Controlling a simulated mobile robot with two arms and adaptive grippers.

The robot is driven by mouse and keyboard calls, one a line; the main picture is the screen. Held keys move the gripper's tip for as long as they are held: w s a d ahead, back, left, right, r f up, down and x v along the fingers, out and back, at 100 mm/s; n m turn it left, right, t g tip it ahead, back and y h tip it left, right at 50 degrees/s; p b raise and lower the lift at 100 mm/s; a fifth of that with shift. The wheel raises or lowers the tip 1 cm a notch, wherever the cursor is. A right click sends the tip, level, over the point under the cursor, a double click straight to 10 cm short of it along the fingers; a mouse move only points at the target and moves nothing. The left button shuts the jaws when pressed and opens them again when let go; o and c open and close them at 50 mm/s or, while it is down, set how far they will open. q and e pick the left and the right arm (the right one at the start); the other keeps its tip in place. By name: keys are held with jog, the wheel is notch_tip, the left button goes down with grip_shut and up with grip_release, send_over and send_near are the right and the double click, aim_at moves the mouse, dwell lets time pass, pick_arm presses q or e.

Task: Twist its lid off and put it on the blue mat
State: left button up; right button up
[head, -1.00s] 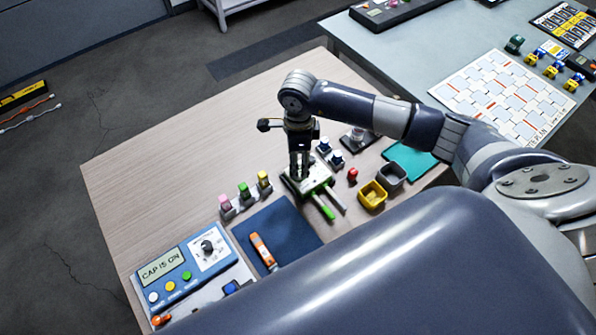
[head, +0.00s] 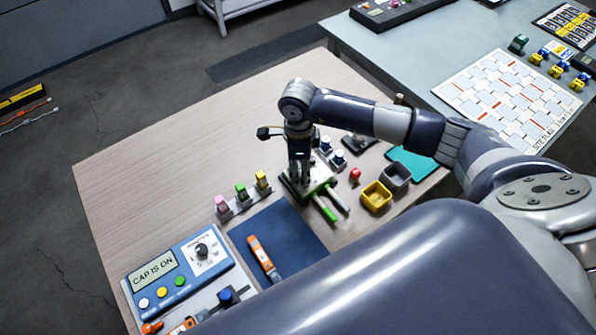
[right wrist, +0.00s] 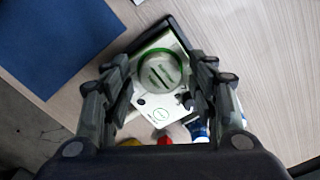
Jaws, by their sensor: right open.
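My right gripper (head: 300,188) points down over a small pale fixture (head: 320,180) with green and grey handles at the middle of the table. In the right wrist view the open fingers (right wrist: 163,100) stand on either side of a round pale lid (right wrist: 160,72) with a green rim, apart from it as far as I can tell. In the head view the gripper hides the lid and whatever it sits on. The blue mat (head: 292,236) lies to the front left of the fixture and also shows in the right wrist view (right wrist: 55,45). My left gripper is not in view.
An orange tool (head: 263,258) lies on the mat's left part; its right part is clear. A blue panel (head: 180,270) reads "CAP IS ON". Pink, green and yellow pieces (head: 241,194) stand behind the mat. Yellow (head: 376,196) and grey bins stand right of the fixture.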

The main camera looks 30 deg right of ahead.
jog(key=c, duration=0.7)
